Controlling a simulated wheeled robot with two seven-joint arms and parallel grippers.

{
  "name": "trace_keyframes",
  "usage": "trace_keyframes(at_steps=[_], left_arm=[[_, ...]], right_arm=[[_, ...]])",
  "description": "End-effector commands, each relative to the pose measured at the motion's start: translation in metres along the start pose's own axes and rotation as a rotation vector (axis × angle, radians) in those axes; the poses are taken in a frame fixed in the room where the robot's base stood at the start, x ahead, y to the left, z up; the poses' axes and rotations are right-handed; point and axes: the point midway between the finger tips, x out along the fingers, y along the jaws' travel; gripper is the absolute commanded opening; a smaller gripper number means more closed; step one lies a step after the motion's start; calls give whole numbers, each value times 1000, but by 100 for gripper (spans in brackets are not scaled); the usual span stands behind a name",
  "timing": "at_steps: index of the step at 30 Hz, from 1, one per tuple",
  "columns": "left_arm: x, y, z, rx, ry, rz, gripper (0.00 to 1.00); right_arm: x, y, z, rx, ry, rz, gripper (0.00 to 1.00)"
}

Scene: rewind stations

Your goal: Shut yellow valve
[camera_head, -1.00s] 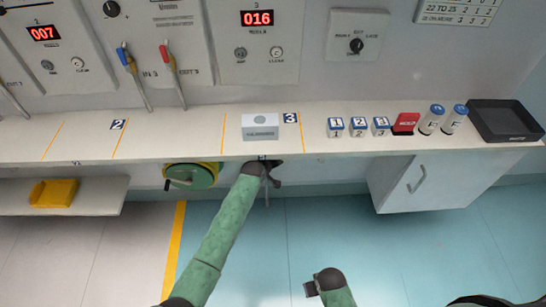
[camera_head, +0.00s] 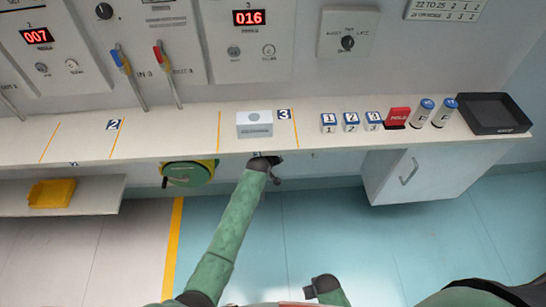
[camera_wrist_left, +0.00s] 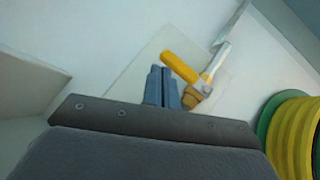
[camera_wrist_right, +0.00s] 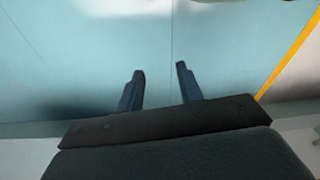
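The yellow valve shows only in the left wrist view, on a pale panel: a yellow lever handle (camera_wrist_left: 180,67) on a brass and silver pipe fitting (camera_wrist_left: 213,69). The lever slants down to the right. My left gripper (camera_wrist_left: 163,72) has its fingers close together, nothing visible between them, just left of the lever. I cannot tell if they touch it. In the head view the left gripper (camera_head: 270,166) is at the bench's front edge, its tips mostly hidden. My right gripper (camera_wrist_right: 160,70) is open and empty over the floor, well away from the bench.
A green and yellow reel (camera_head: 188,173) hangs under the bench, left of my left gripper; it also shows in the left wrist view (camera_wrist_left: 295,135). The bench (camera_head: 180,140) overhangs this area. A white cabinet (camera_head: 430,172) stands to the right. The blue floor is clear.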

Motion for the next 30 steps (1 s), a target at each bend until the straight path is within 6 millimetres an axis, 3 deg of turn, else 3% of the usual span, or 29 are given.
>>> trace_keyframes(at_steps=[11, 16, 21, 30], left_arm=[[-4, -1, 4, -1, -5, -1, 0], [-23, -2, 4, -1, -2, 0, 0], [-48, -2, 2, -2, 0, 0, 0], [-76, 0, 0, -1, 1, 1, 0]], right_arm=[[1, 0, -1, 0, -1, 0, 36], [-4, -1, -2, 1, -9, -2, 36], [-29, -7, -9, 3, -7, -9, 36], [-49, -10, -22, 2, -2, -12, 36]])
